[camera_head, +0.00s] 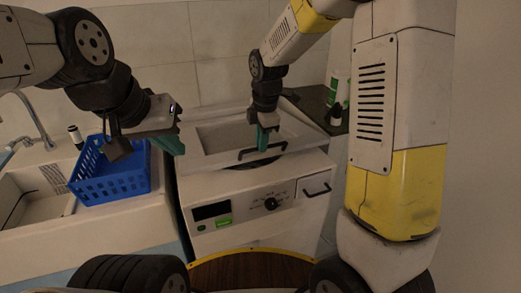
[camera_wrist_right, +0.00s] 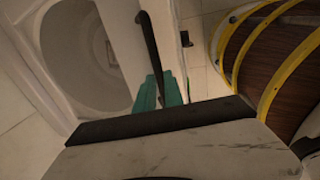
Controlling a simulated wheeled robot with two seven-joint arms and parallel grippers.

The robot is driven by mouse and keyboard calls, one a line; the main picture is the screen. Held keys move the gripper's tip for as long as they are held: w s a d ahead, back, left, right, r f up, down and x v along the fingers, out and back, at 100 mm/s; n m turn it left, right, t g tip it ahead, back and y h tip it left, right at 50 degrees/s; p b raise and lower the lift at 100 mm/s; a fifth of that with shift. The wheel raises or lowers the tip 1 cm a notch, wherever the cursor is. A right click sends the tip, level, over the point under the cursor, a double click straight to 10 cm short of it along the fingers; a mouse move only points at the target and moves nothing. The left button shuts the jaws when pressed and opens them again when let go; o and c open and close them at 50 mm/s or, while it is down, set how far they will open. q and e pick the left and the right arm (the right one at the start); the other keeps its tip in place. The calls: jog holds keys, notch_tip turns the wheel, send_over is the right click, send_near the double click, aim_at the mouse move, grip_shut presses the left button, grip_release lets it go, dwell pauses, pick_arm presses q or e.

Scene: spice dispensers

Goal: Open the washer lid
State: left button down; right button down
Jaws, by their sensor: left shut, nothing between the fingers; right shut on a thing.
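The white washer (camera_head: 250,190) stands in the middle of the head view. Its lid (camera_head: 222,158) has a recessed panel and a black bar handle (camera_head: 247,154) at its front edge. My right gripper (camera_head: 264,146) is shut on the handle. In the right wrist view the black handle (camera_wrist_right: 149,42) runs between the teal fingers (camera_wrist_right: 161,92). My left gripper (camera_head: 172,146) is shut and empty, left of the lid, near the washer's back left.
A blue basket (camera_head: 112,178) stands on the counter left of the washer, beside a sink (camera_head: 30,195) with a tap. A dark shelf (camera_head: 315,104) with bottles (camera_head: 338,92) is behind right. The washer's front panel has a display (camera_head: 211,211) and a knob (camera_head: 270,203).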

jog(key=w+a+r, duration=0.2)
jog(key=w+r, duration=0.3)
jog(key=r, duration=0.4)
jog(key=w+a+r, duration=0.1)
jog(key=w+r, duration=0.5)
jog(key=r, duration=0.4)
jog(key=shift+w+a+r, duration=0.2)
jog(key=shift+a, duration=0.15)
